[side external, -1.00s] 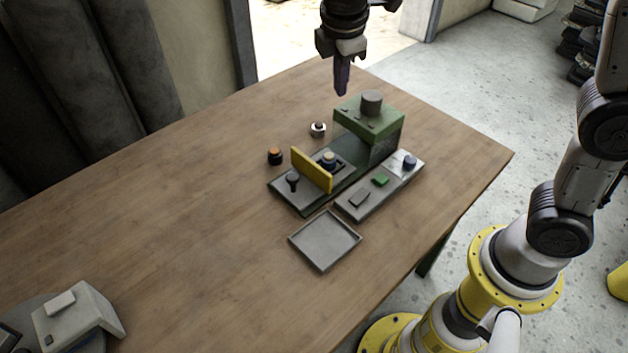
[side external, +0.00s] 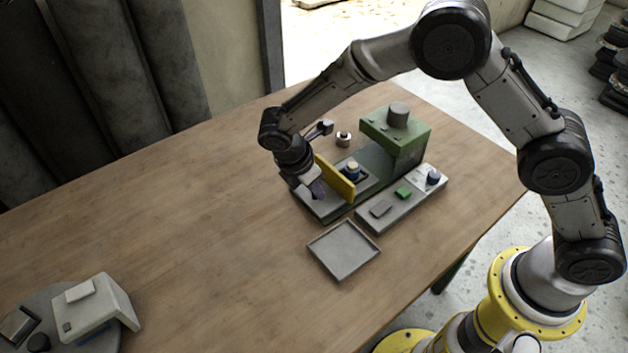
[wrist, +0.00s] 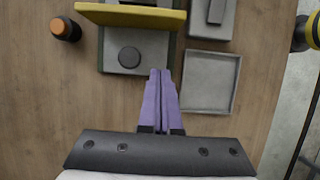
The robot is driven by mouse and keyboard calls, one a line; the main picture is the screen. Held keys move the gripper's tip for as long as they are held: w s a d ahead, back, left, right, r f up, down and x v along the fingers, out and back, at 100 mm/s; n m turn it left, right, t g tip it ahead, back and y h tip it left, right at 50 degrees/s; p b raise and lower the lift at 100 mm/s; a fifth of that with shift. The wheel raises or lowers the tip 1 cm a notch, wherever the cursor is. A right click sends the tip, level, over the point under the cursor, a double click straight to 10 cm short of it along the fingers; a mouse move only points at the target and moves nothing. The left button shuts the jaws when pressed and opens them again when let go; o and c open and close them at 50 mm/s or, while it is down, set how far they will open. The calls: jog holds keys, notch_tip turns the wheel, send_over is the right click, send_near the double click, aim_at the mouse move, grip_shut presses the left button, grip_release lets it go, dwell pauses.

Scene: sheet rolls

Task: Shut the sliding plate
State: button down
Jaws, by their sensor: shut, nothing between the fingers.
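The sliding plate appears to be the upright yellow plate (side external: 336,181) standing across the dark bed (side external: 376,160) of a green machine (side external: 395,132). In the wrist view the yellow plate (wrist: 130,15) crosses the top left. A dark round knob (wrist: 129,57) stands on the grey bed end in front of it. My gripper (side external: 319,192) is low over this bed end, on the side of the plate away from the green block. Its purple fingers (wrist: 160,72) are together and empty, right of the knob and apart from the plate in the wrist view.
A grey tray (side external: 343,250) lies in front of the machine. A control panel (side external: 402,200) with a green button runs alongside.

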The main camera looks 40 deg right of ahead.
aim_at(341, 200)
jog(key=x, duration=0.5)
jog(key=shift+d+r, duration=0.15)
jog(key=shift+d, duration=0.1)
jog(key=shift+d+r, duration=0.1)
jog(key=shift+d, duration=1.55)
jog(key=d, duration=1.4)
jog(key=shift+d, duration=0.2)
